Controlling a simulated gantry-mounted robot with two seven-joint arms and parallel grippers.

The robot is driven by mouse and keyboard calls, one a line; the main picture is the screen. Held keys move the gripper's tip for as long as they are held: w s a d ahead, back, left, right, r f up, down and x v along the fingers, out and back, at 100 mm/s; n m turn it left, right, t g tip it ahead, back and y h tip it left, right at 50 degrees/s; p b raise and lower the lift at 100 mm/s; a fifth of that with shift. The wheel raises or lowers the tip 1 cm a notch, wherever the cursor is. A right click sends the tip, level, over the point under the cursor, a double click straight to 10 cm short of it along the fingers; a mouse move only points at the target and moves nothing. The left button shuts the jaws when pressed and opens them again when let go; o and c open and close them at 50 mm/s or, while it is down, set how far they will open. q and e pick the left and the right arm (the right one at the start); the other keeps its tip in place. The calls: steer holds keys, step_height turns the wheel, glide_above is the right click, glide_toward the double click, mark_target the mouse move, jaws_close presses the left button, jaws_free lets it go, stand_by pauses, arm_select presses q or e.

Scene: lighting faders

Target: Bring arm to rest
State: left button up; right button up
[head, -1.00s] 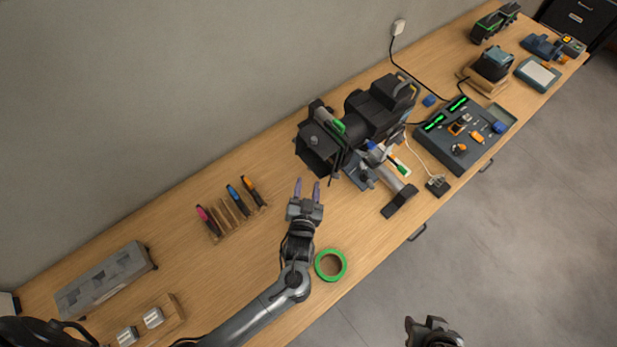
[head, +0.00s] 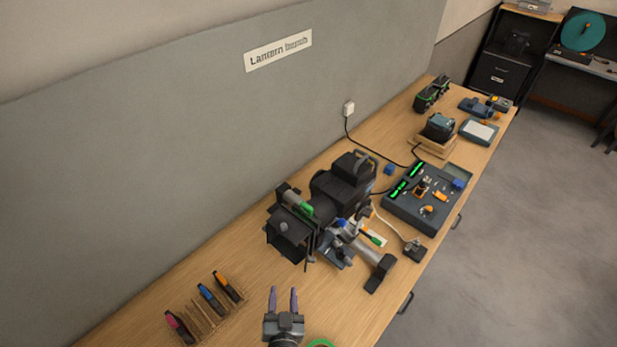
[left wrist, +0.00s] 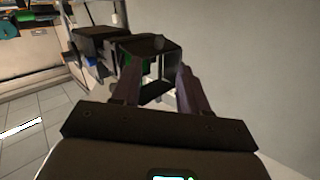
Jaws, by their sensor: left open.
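My left gripper (head: 284,300) is at the bottom of the head view, over the bench, with its two purple-grey fingers apart and nothing between them. It also shows in the left wrist view (left wrist: 158,88), fingers spread, with the black stage lantern (left wrist: 150,55) beyond them. In the head view the lantern (head: 335,190) stands on the bench ahead of the gripper, apart from it. The fader console (head: 427,200), dark with green displays and orange and blue knobs, lies to the right of the lantern. My right gripper is out of the head view.
A wooden rack (head: 205,322) with several coloured-handled tools is left of the gripper. A green ring (head: 320,343) is cut off at the bottom edge. Cables run from the wall socket (head: 348,108). A grey wall (head: 150,150) backs the bench. Bare wood (head: 350,305) lies right of the gripper.

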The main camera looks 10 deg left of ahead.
arm_select(q)
steer(key=s+a+r+m+g+h+p, duration=0.1)
steer(key=s+a+r+g+h+p, duration=0.3)
steer(key=a, duration=0.5)
steer(key=s+d+r+m+g+h+p, duration=0.1)
steer(key=s+r+g, duration=0.3)
steer(key=s, duration=0.9)
steer(key=m+g, duration=0.1)
steer(key=g, duration=0.2)
steer(key=shift+s+d+g, duration=0.15)
steer(key=shift+s+g, duration=0.05)
steer(key=shift+g, duration=0.1)
